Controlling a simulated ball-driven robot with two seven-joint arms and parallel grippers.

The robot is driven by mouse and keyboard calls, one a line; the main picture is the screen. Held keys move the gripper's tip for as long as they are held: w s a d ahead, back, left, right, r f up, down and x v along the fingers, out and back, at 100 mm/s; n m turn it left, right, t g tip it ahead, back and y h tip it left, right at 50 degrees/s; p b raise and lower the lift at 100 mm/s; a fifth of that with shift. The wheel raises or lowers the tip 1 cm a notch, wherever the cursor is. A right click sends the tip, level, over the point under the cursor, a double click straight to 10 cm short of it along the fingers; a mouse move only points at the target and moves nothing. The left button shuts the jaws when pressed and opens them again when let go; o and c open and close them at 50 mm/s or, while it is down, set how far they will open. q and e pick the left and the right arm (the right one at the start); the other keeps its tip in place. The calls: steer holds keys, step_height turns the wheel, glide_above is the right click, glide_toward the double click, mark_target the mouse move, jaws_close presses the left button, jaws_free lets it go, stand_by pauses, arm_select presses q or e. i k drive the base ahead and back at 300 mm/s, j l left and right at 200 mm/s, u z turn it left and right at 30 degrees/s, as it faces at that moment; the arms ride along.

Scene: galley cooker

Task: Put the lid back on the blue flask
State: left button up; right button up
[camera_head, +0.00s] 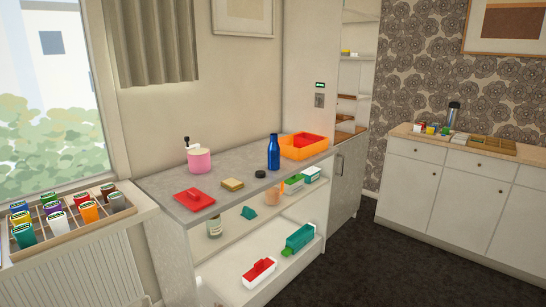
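The blue flask (273,153) stands upright on the grey counter (226,177), near its front edge and left of an orange bin. A small black round piece (260,174), which looks like the lid, lies flat on the counter just left of the flask and apart from it. The flask's top is narrow; at this size I cannot make out its opening clearly. Neither of my grippers is in view.
Open shelves below hold several containers. A tray of boxes (72,220) is at left. Dark floor (367,262) is clear.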

mark_target(274, 148)
steer(key=i+l+u, duration=0.2)
steer(key=i+l, duration=1)
steer(key=i, duration=0.25)
steer(key=i+l+u, duration=0.25)
steer(key=i+l, duration=1.1)
